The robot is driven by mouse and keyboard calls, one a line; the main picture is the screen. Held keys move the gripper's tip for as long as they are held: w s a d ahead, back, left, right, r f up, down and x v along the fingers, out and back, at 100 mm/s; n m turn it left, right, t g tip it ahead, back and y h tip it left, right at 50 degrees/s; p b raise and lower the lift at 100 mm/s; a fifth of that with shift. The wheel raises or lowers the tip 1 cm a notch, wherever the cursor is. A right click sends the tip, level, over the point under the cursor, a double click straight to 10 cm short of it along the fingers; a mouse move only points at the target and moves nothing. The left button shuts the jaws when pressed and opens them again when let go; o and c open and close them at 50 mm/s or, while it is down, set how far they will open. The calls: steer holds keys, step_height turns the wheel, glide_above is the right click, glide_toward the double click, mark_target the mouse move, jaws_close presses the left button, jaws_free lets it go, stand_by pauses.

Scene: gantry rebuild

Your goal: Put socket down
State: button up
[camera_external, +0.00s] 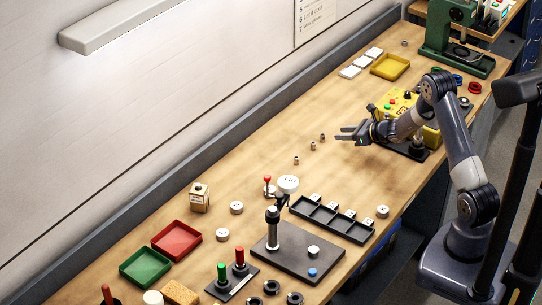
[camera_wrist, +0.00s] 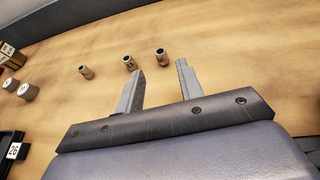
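Three small metal sockets stand apart in a loose row on the wooden bench: the near one (camera_external: 296,160), the middle one (camera_external: 313,145) and the far one (camera_external: 322,137). In the wrist view they show as the left socket (camera_wrist: 86,73), the middle socket (camera_wrist: 130,63) and the right socket (camera_wrist: 161,54), all beyond my fingertips. My gripper (camera_external: 342,133) is open above the bench, to the right of the far socket. The wrist view shows its two fingers (camera_wrist: 160,67) spread, with only bare wood between them and no socket held.
A yellow control box (camera_external: 398,101) stands close behind my gripper. A yellow tray (camera_external: 390,67) and white tiles (camera_external: 361,61) lie farther back. A black slotted rack (camera_external: 332,220) and a dark plate with a lever (camera_external: 298,255) are nearer. Bench around the sockets is clear.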

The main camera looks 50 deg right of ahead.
steer(key=shift+b+v, duration=0.4)
steer(key=shift+v, duration=1.95)
